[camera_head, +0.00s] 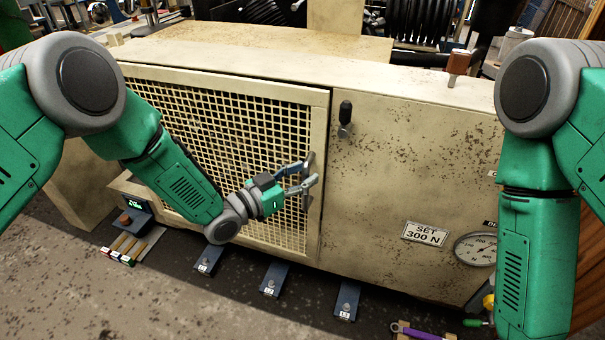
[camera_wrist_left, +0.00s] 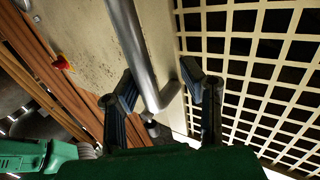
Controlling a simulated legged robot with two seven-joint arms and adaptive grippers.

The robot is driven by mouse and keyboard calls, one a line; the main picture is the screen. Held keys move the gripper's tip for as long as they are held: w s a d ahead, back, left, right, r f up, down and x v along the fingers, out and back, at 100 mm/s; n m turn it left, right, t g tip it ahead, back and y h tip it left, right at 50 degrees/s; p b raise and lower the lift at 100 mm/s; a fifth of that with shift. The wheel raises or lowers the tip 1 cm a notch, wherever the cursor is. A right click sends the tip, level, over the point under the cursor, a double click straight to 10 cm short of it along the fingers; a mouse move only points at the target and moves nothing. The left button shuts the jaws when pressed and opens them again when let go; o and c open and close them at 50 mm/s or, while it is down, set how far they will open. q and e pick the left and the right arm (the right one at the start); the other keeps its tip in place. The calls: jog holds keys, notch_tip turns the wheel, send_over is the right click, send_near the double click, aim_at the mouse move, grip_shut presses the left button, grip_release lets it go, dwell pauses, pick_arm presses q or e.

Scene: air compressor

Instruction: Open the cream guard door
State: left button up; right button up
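The cream guard door (camera_head: 235,83) is a mesh panel in a solid frame on the compressor's cream housing, and it looks closed. Its mesh also fills the right of the left wrist view (camera_wrist_left: 262,67). My left gripper (camera_head: 307,173) is in front of the door's right edge, fingers apart. In the left wrist view, a grey metal bar handle (camera_wrist_left: 136,45) runs between the two open fingers (camera_wrist_left: 158,85); I cannot tell whether they touch it. A black-handled latch (camera_head: 345,112) is on the panel right of the door. My right gripper is out of view.
A "SET 300 N" label (camera_head: 425,234) and a round gauge (camera_head: 476,249) are on the right panel. Several blue floor brackets (camera_head: 272,280) lie below the door. A purple-handled tool (camera_head: 425,333) lies at the bottom right.

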pick_arm(q)
jog(key=shift+d, duration=0.45)
jog(key=shift+s, duration=0.2)
jog(key=v, duration=1.2)
jog(key=shift+w, duration=0.15)
